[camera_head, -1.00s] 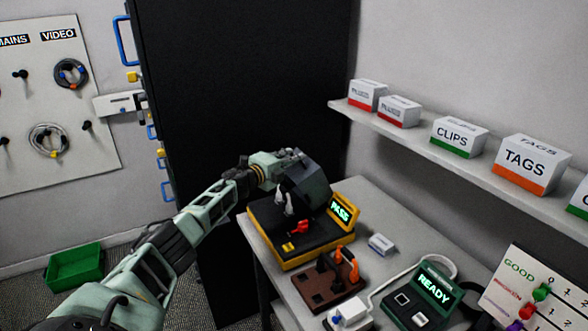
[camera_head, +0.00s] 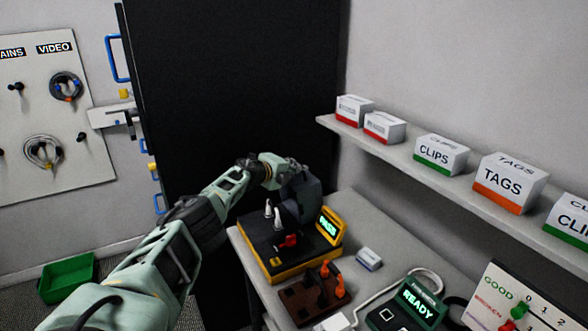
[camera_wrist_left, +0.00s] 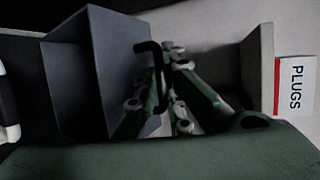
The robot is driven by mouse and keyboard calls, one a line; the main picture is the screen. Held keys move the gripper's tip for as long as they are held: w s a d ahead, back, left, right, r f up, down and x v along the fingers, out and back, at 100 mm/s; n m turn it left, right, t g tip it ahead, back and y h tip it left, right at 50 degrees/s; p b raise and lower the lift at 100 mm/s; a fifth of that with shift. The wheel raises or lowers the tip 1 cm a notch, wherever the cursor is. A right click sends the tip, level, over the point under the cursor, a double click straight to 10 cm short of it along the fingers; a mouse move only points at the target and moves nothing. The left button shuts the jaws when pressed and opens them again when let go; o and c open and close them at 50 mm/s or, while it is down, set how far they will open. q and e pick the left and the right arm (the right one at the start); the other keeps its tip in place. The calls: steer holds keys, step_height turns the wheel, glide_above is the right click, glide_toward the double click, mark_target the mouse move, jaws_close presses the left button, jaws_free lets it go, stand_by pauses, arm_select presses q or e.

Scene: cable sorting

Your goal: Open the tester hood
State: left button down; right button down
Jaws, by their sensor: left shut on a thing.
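The tester has a black and yellow base (camera_head: 262,258) on the table, with a lit PASS display (camera_head: 329,228). Its dark grey hood (camera_head: 302,200) stands raised at the back of the base. Two pale pegs and a red lever on the base show uncovered in front of it. My left gripper (camera_head: 296,172) is at the top of the hood; its fingertips are partly hidden in the head view. In the left wrist view, my left gripper (camera_wrist_left: 165,98) is shut on the black hood handle (camera_wrist_left: 152,50), beside the grey-blue hood (camera_wrist_left: 95,70). My right gripper is not in view.
A brown block with orange handles (camera_head: 313,292) and a READY device (camera_head: 418,300) stand in front of the tester. A small white box (camera_head: 369,258) lies to its right. A shelf (camera_head: 400,148) with labelled boxes is at the right wall; a dark cabinet (camera_head: 235,90) rises behind.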

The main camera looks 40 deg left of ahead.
arm_select(q)
steer(key=shift+w+a+r, duration=0.1)
steer(key=shift+a+r, duration=0.1)
steer(key=shift+r, duration=0.45)
steer(key=c, duration=1.9)
jaws_free()
steer(key=shift+o, duration=0.2)
steer(key=shift+s+d, duration=0.1)
steer(key=shift+s, duration=0.1)
steer(key=shift+f, duration=0.2)
steer(key=shift+s, duration=0.1)
steer(key=shift+s+r, duration=0.2)
steer(key=shift+s, duration=0.2)
steer(key=shift+s+r, duration=0.1)
steer(key=shift+s, duration=0.5)
steer(key=v, duration=0.9)
steer(key=shift+s+r, duration=0.25)
steer(key=shift+s, duration=0.1)
steer(key=shift+d, duration=0.15)
steer(key=shift+c, duration=0.2)
